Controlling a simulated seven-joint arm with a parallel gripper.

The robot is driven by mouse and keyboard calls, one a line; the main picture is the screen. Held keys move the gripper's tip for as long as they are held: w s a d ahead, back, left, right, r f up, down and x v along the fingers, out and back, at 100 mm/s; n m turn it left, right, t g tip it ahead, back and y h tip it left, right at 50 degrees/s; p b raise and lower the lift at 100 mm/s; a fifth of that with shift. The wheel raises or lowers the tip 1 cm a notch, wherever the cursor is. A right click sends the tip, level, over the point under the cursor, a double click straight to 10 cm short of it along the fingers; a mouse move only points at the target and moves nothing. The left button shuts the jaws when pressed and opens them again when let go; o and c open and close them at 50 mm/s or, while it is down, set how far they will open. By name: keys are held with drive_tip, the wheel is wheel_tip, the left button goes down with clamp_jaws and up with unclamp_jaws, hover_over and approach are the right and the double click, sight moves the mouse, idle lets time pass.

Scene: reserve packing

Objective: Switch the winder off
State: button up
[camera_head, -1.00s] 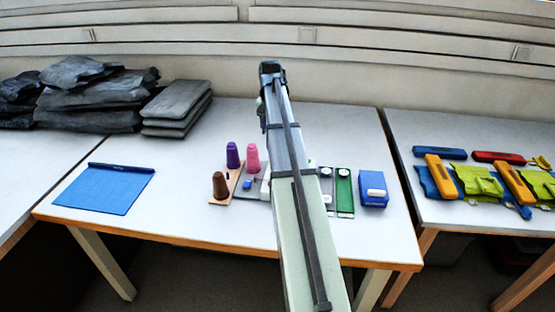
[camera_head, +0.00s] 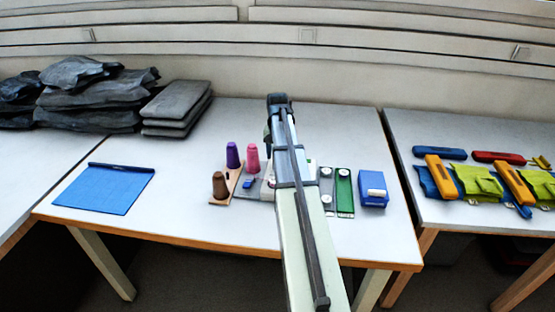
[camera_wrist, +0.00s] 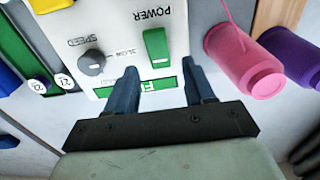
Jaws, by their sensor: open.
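The winder (camera_wrist: 118,20) is a white panel in the wrist view, printed POWER and SPEED, with a small green display (camera_wrist: 158,84) partly hidden by my fingers. Its power switch (camera_wrist: 156,46) is a green rocker just beyond my fingertips. A grey speed knob (camera_wrist: 92,62) is to the left of it. My gripper (camera_wrist: 159,66) is open and empty, its two fingers on either side of the line to the switch. I cannot tell whether they touch the panel.
A pink spool (camera_wrist: 243,60) and a purple spool (camera_wrist: 291,52) stand close to the right of the fingers in the wrist view. A brown spool (camera_head: 219,186), a green strip (camera_head: 344,190) and a blue box (camera_head: 373,188) are around the winder.

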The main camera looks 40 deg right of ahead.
drive_tip(key=shift+f, duration=1.4)
clamp_jaws()
drive_tip(key=shift+s+a+r+t+h, duration=0.1)
drive_tip(key=shift+s+a+t+h, duration=0.3)
drive_tip(key=shift+t+h, duration=0.2)
drive_tip(key=shift+s+a+t+h, duration=0.1)
drive_tip(key=shift+s+t+h, duration=0.05)
drive_tip(key=shift+t+h, duration=0.65)
drive_tip(key=shift+r+t+h, duration=0.1)
drive_tip(key=shift+t+h, duration=0.4)
unclamp_jaws()
